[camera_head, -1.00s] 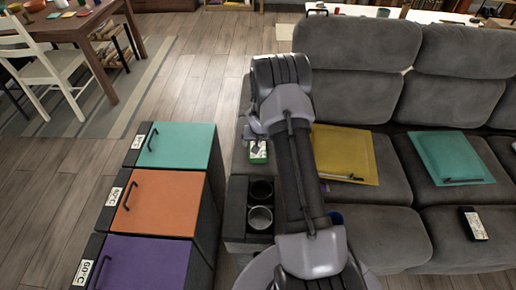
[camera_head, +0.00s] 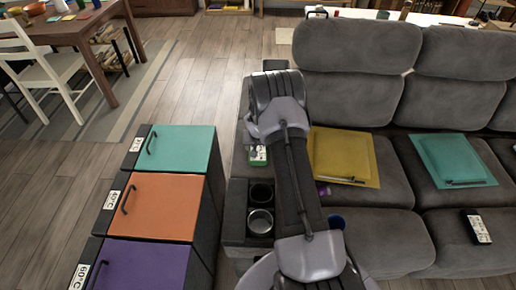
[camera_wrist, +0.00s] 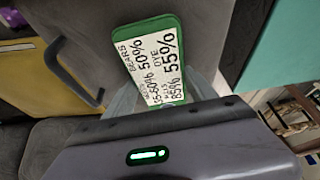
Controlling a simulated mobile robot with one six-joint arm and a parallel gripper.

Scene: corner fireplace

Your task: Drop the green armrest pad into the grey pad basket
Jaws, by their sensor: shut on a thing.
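The green armrest pad (camera_wrist: 147,58) looks like a small slab with a green edge and a white label in black print. In the wrist view its lower end is between the pale fingers of my gripper (camera_wrist: 168,104), which is shut on it. In the head view the pad (camera_head: 258,156) shows as a small green and white patch over the left end of the sofa, just left of my arm. My arm hides most of the gripper there. I cannot make out the grey pad basket for certain in either view.
The grey sofa (camera_head: 365,235) holds a yellow panel (camera_head: 340,155), a teal panel (camera_head: 455,160) and a black device (camera_head: 476,226). Two cup holders (camera_head: 260,222) sit in its armrest. Teal, orange and purple boxes (camera_head: 155,205) stand left. The wooden floor (camera_head: 195,75) behind is clear.

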